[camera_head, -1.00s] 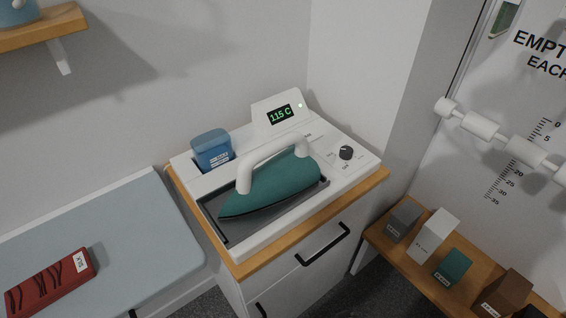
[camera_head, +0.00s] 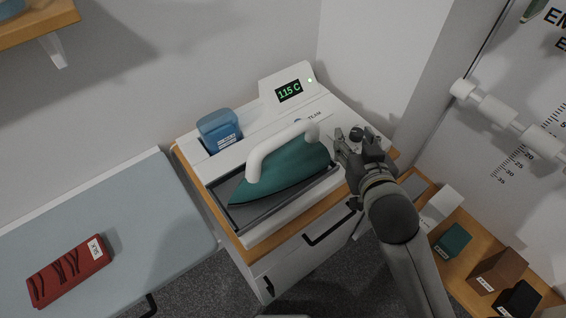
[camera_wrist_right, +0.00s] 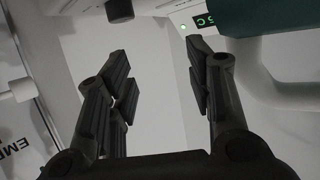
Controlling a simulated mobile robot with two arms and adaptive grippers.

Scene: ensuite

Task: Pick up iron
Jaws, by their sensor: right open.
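The iron (camera_head: 285,178) has a teal body and a white arched handle. It rests on the dark tray of a white steam station (camera_head: 258,236) on a wood-topped cabinet. My right gripper (camera_head: 351,138) is open and empty at the right of the iron, close to its rear end and the handle's right end. Whether it touches the iron I cannot tell. In the right wrist view the spread fingers (camera_wrist_right: 158,72) hold nothing between them, and part of the teal iron (camera_wrist_right: 255,14) shows at the top right. My left gripper is not in view.
The station has a blue water tank (camera_head: 219,130), a display reading 115 C (camera_head: 289,91) and a dark knob (camera_head: 356,133). An ironing board (camera_head: 140,215) with a red folded cloth (camera_head: 68,272) is at left. Several small blocks stand on a wooden shelf (camera_head: 470,268) at right.

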